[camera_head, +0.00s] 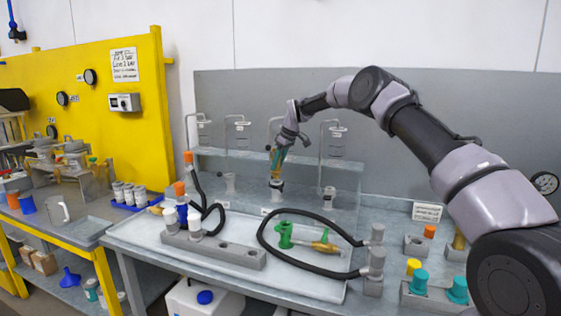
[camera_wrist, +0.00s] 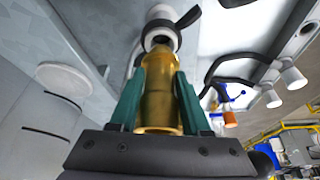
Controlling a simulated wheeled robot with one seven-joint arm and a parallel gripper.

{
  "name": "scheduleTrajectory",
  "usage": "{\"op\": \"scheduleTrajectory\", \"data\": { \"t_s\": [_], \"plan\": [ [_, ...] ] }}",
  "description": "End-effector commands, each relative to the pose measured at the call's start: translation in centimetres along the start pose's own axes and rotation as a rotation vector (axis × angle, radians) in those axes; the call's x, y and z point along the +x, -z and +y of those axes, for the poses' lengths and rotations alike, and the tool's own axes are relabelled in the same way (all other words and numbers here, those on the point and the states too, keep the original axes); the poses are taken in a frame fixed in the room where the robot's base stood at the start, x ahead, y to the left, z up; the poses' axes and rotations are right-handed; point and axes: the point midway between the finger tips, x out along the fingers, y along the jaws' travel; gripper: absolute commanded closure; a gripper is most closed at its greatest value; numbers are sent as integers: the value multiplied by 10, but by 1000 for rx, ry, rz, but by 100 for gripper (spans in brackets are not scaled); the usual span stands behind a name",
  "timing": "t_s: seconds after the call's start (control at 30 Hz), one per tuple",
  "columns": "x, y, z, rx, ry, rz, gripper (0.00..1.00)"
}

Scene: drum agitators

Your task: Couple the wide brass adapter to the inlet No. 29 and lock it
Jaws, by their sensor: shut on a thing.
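My gripper (camera_head: 278,160) has teal fingers and is shut on a brass adapter (camera_wrist: 160,95). It points down at the back of the bench, over a grey-white inlet (camera_head: 277,185). In the wrist view the adapter stands between the fingers and its far end is at the mouth of the inlet's pale collar (camera_wrist: 159,38). I cannot tell whether it is seated or just touching. A black lever (camera_wrist: 189,17) sticks out beside the collar. The inlet numbers are too small to read.
Other inlets (camera_head: 328,194) (camera_head: 230,184) stand to both sides, with bent pipes behind. In front, a pale tray (camera_head: 130,231) holds black hoses (camera_head: 262,232), a grey block (camera_head: 228,253) and a green fitting with a brass piece (camera_head: 322,246). Teal and yellow caps (camera_head: 419,281) stand at the right.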

Motion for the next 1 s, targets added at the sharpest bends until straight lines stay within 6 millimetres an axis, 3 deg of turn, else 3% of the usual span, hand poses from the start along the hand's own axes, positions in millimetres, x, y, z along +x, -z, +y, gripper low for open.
{"op": "scheduleTrajectory", "data": {
  "t_s": [1.0],
  "plan": [
    [7, -4, 0, 0, -1, 1, 100]
  ]
}}
